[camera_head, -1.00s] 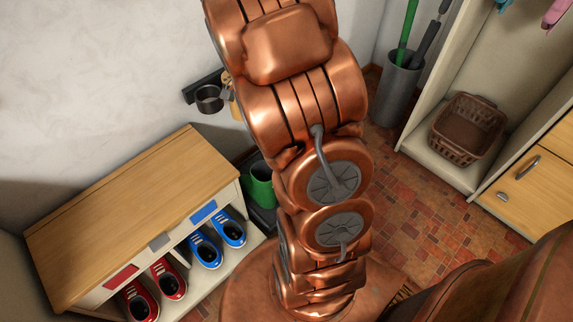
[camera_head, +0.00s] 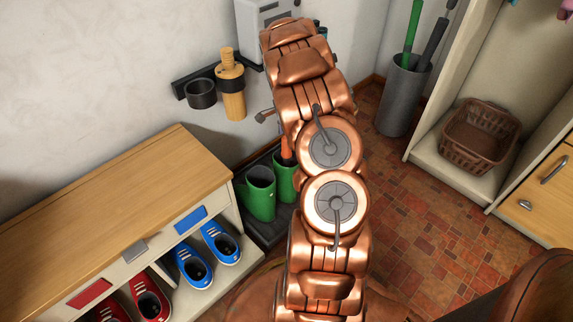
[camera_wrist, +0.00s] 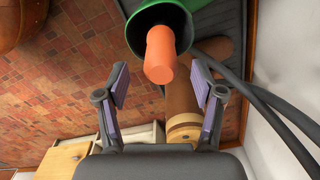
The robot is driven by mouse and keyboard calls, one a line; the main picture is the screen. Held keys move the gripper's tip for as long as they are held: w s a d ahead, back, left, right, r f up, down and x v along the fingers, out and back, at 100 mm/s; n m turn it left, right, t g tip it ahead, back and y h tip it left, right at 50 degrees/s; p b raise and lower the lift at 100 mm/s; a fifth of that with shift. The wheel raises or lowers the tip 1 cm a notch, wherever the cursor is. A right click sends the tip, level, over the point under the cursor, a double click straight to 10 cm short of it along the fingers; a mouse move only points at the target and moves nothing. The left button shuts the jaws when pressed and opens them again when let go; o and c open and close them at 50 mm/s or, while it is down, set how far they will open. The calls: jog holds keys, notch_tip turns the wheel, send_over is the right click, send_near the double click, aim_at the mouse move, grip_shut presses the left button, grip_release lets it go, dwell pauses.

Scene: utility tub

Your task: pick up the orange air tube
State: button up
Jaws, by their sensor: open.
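The orange air tube (camera_head: 286,150) sticks up out of the right one of two green boots (camera_head: 285,178), partly hidden by my arm. In the wrist view the tube (camera_wrist: 160,55) shows its rounded end, inside the dark opening of a green boot (camera_wrist: 133,30). My gripper (camera_wrist: 162,84) is open, with one purple-padded finger to each side. The tube's end lies between the fingers in the picture, nearer the top, with clear room on both sides. No finger appears to touch it. In the head view my gripper is hidden behind my arm.
The boots stand on a dark tray (camera_head: 268,228) beside a wooden-topped shoe bench (camera_head: 120,190). A wall rack holds a black cup (camera_head: 201,93) and a wooden cylinder (camera_head: 232,88). A grey bin (camera_head: 400,95) stands right. Dark hoses (camera_wrist: 270,100) run along the wrist view's right.

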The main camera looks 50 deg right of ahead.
aim_at(286, 148)
notch_tip(286, 148, down, 7)
jog(key=b, duration=0.2)
jog(key=shift+r+b, duration=0.15)
jog(key=shift+b, duration=0.2)
jog(key=shift+c, duration=0.3)
grip_shut()
jog(key=shift+r, duration=0.1)
notch_tip(286, 148, up, 10)
jog(key=p, duration=0.3)
dwell(0.3)
